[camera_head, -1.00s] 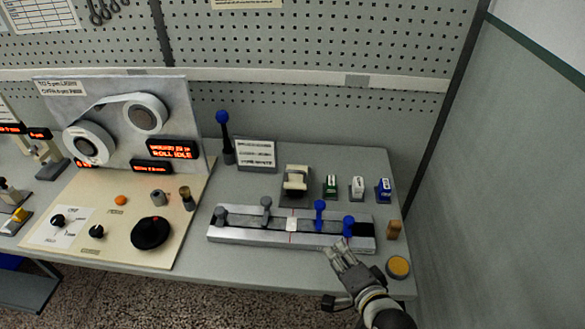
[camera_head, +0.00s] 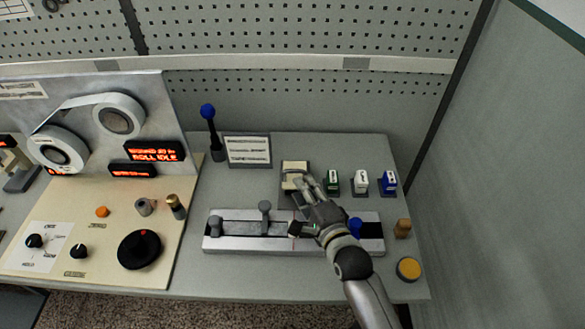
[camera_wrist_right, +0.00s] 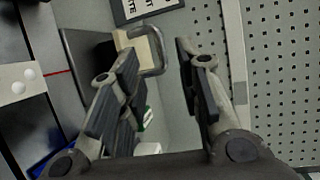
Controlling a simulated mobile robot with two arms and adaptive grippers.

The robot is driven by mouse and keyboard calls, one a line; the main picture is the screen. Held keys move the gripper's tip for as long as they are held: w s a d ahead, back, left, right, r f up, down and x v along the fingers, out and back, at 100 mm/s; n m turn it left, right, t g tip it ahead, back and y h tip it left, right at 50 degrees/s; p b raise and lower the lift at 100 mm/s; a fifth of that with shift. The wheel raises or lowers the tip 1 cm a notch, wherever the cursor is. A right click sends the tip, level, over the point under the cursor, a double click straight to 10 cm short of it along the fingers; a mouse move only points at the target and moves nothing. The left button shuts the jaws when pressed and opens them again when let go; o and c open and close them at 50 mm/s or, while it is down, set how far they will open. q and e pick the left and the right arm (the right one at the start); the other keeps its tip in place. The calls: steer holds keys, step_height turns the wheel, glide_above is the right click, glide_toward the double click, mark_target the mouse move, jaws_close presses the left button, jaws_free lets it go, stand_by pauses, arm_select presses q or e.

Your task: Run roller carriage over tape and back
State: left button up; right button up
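The roller carriage appears to be the cream block with a bent metal handle (camera_wrist_right: 150,48) on a dark base; it also shows in the head view (camera_head: 292,168), partly covered by my fingers. The metal splice rail (camera_head: 245,244) lies across the table front. My left gripper is out of view.
Green, white and blue small blocks (camera_head: 361,182) stand right of the carriage. A blue-topped post (camera_head: 208,111) and sign (camera_head: 247,151) are behind left.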

mark_target(293, 172)
steer(key=x, duration=0.3)
steer(key=shift+w+a+r, duration=0.1)
steer(key=p+x, duration=0.1)
steer(key=x, duration=0.2)
steer(key=shift+w, duration=0.15)
steer(key=shift+w+a, duration=0.2)
steer(key=shift+w, duration=0.15)
steer(key=shift+w+a+f, duration=0.1)
steer(key=shift+w+f, duration=0.1)
steer(key=shift+f, duration=0.1)
steer(key=shift+w+a, duration=0.1)
steer(key=shift+w, duration=0.15)
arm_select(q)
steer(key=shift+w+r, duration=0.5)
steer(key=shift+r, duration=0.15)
arm_select(e)
jaws_close()
